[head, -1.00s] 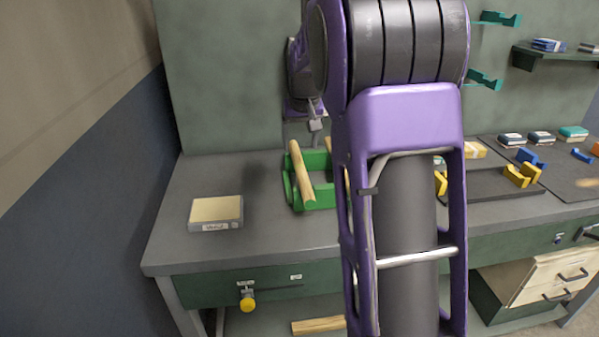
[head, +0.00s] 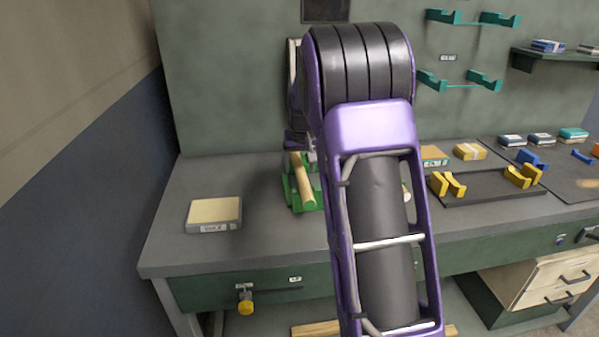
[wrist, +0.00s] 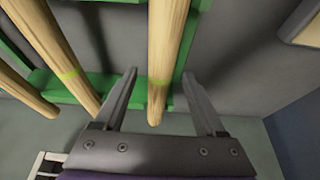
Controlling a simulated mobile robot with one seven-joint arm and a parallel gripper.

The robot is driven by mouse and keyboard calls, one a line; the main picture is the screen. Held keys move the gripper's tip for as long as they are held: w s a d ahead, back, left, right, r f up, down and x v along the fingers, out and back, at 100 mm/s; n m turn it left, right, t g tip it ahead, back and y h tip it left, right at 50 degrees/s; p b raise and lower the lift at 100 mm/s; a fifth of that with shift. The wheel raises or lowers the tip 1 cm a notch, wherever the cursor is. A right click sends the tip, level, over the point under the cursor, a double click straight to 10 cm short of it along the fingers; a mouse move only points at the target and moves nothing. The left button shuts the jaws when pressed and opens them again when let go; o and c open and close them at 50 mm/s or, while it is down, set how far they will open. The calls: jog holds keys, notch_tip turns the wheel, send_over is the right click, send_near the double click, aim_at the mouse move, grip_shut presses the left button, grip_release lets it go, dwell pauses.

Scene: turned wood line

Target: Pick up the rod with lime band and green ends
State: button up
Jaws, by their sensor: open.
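A green rack (head: 290,193) on the bench holds wooden rods. One pale rod (head: 302,180) shows beside my arm. I cannot make out green ends on any rod. My arm hides part of the rack in the head view.
A shallow box with a tan top (head: 214,212) sits left of the rack. A dark tray with yellow holders (head: 480,198) and small boxes (head: 469,151) are to the right. Teal wall brackets (head: 455,18) are above. The bench's left front is clear.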

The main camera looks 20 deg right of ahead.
grip_shut()
dwell(0.3)
